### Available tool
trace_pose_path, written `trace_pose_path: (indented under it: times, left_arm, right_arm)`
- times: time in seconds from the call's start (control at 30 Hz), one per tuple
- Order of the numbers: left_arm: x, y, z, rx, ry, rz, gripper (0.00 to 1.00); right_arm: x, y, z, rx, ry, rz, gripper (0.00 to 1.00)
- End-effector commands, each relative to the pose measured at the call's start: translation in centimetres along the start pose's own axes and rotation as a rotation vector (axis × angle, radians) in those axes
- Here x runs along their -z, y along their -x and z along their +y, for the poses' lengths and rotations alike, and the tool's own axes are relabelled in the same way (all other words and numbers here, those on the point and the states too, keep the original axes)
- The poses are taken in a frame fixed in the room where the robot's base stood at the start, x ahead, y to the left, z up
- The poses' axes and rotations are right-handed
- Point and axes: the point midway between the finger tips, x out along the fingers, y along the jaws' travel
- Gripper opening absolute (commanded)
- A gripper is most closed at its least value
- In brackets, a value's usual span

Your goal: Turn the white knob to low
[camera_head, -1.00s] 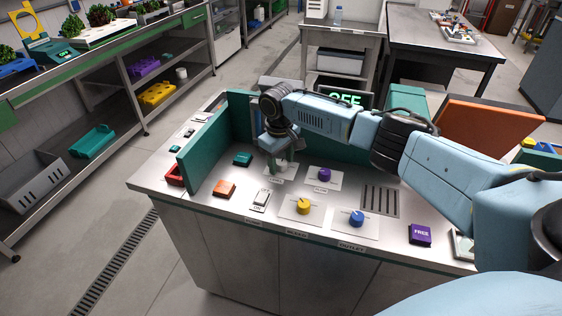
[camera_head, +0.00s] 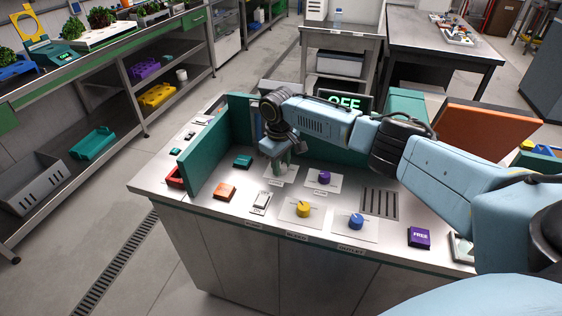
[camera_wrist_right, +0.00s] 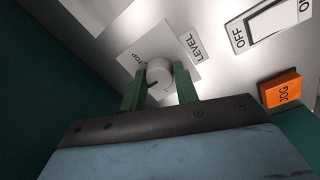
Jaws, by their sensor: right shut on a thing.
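The white knob (camera_wrist_right: 159,74) shows in the right wrist view on a white plate (camera_wrist_right: 184,44) with the words "LEVEL" and "TOP". It has a dark pointer mark on its face. My right gripper (camera_wrist_right: 160,92) has its two green fingers on either side of the knob and is shut on it. In the head view my right gripper (camera_head: 279,168) reaches down onto the panel behind the yellow knob (camera_head: 303,209), and the white knob is hidden by it there. My left gripper is not in view.
A purple knob (camera_head: 324,177) and a blue knob (camera_head: 356,221) stand on the same metal counter (camera_head: 270,232). A white switch (camera_head: 261,201), an orange button (camera_head: 224,191) and a purple FREE block (camera_head: 419,238) are nearby. Green panels (camera_head: 208,150) border the back and left. A display reads OFF (camera_head: 343,102).

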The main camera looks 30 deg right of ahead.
Motion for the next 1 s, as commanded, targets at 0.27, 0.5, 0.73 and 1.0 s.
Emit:
trace_pose_path:
  times: [0.27, 0.5, 0.73, 1.0]
  left_arm:
    - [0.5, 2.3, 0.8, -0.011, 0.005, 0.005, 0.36]
    - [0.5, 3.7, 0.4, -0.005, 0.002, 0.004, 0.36]
    - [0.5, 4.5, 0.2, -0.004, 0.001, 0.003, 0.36]
    - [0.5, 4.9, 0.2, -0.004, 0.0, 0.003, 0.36]
  right_arm:
    - [-0.1, 0.3, -0.1, 0.002, 0.191, 0.01, 0.07]
    - [-0.1, 0.2, 0.0, 0.002, 0.417, 0.023, 0.07]
    - [-0.1, 0.1, 0.0, 0.002, 0.631, 0.034, 0.07]
    - [-0.1, 0.1, 0.0, 0.0, 0.836, 0.047, 0.07]
